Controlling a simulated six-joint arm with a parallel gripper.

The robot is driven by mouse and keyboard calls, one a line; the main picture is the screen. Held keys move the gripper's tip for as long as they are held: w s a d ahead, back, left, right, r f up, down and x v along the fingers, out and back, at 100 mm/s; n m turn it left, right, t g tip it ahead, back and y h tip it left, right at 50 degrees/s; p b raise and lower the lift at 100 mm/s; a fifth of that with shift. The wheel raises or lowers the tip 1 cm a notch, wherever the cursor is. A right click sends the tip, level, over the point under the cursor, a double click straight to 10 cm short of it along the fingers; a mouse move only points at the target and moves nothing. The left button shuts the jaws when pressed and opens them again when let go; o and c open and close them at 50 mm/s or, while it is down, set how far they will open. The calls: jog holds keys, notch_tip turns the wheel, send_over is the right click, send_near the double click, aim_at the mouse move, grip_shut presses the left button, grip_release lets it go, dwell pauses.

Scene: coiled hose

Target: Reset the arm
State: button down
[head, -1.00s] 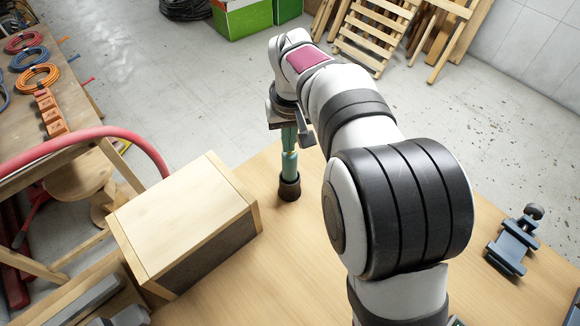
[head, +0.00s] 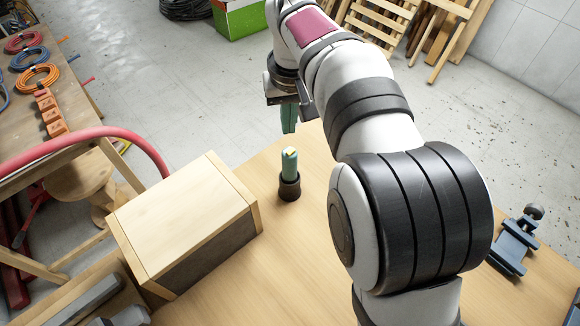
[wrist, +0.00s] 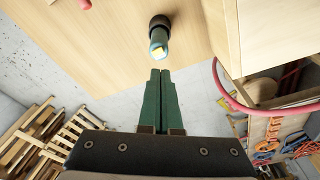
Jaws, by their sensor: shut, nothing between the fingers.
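My gripper (head: 289,118) hangs above the workbench (head: 225,285) in the head view, clear of everything below it. Its green fingers are together with nothing between them, as the wrist view also shows (wrist: 157,74). In the wrist view the cylinder (wrist: 158,42) lies just beyond the fingertips.
A wooden box (head: 180,215) stands left of the holder, with a red hose (head: 100,131) arching behind it. A blue vise-like clamp (head: 516,243) is at the right edge. Coiled cables (head: 36,77) lie on another bench at left.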

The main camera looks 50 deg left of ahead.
jog(key=shift+r, duration=0.45)
jog(key=w+d+r+m, duration=0.1)
jog(key=w+d+m, duration=0.1)
jog(key=d, duration=0.5)
jog(key=w+d+r+m, duration=0.2)
jog(key=d, duration=0.5)
jog(key=s+d+m, duration=0.4)
jog(key=d+m, duration=0.2)
jog(key=d, duration=1)
jog(key=s+d+f+m+g, duration=0.1)
jog(key=s+d+f+m, duration=0.5)
jog(key=s+d, duration=0.4)
jog(key=shift+s+f+m, duration=0.15)
jog(key=shift+s+m, duration=0.65)
jog(key=shift+s, duration=0.45)
